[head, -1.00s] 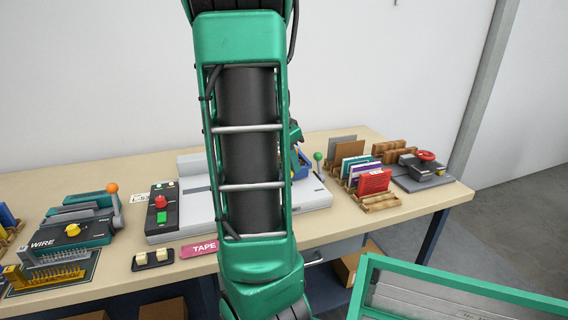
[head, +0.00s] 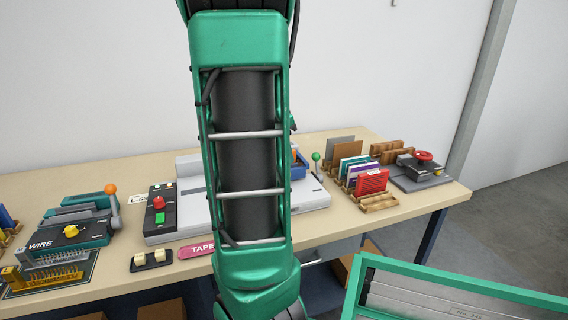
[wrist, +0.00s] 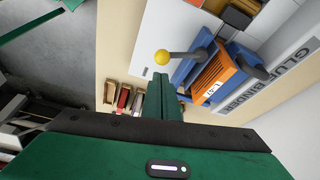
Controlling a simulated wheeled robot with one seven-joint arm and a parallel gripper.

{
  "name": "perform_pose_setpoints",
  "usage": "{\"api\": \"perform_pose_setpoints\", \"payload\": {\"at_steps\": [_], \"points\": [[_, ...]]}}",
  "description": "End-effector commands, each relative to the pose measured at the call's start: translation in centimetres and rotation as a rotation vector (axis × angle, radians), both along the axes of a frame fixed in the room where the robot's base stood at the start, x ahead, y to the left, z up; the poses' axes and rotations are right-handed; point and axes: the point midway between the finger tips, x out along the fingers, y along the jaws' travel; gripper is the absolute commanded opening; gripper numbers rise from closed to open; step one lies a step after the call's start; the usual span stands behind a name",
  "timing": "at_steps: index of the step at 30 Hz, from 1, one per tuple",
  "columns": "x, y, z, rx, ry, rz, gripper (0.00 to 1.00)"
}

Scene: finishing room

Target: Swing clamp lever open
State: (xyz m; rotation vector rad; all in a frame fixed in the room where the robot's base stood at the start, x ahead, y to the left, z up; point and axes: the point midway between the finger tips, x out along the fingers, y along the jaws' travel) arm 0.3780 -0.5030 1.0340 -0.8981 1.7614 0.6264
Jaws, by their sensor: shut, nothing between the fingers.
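In the wrist view, a blue clamp (wrist: 203,58) holds an orange block (wrist: 211,78) with a white label, on the white glue binder (wrist: 252,113). A lever with a yellow ball knob (wrist: 162,57) reaches out from the clamp to the left. My gripper (wrist: 161,79) is shut and empty, its fingertips just below the knob in the picture; I cannot tell whether they touch it. In the head view, part of the blue clamp (head: 301,168) shows beside my arm, which hides my gripper and the yellow knob.
A green-knobbed lever (head: 316,157) stands at the binder's right end. Racks of coloured booklets (head: 371,182) and a red-wheeled press (head: 423,157) stand further right. A wire machine (head: 72,232) and button box (head: 160,215) are to the left. A green-framed cart (head: 470,292) is in front.

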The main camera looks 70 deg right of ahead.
Motion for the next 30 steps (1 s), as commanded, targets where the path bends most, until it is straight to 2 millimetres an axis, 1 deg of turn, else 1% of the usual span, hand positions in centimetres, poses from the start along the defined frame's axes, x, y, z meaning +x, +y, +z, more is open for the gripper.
{"api": "perform_pose_setpoints", "payload": {"at_steps": [1,3,6,12,30], "points": [[0.2,0.2,0.9,-0.003,-0.004,0.002,0.0],[0.3,0.4,2.1,-0.003,-0.003,-0.002,0.0],[0.4,0.7,3.6,-0.002,-0.003,-0.007,0.0],[0.5,1.1,5.3,-0.002,-0.001,-0.01,0.0],[0.4,1.2,5.5,0.0,0.0,-0.012,0.0]]}}
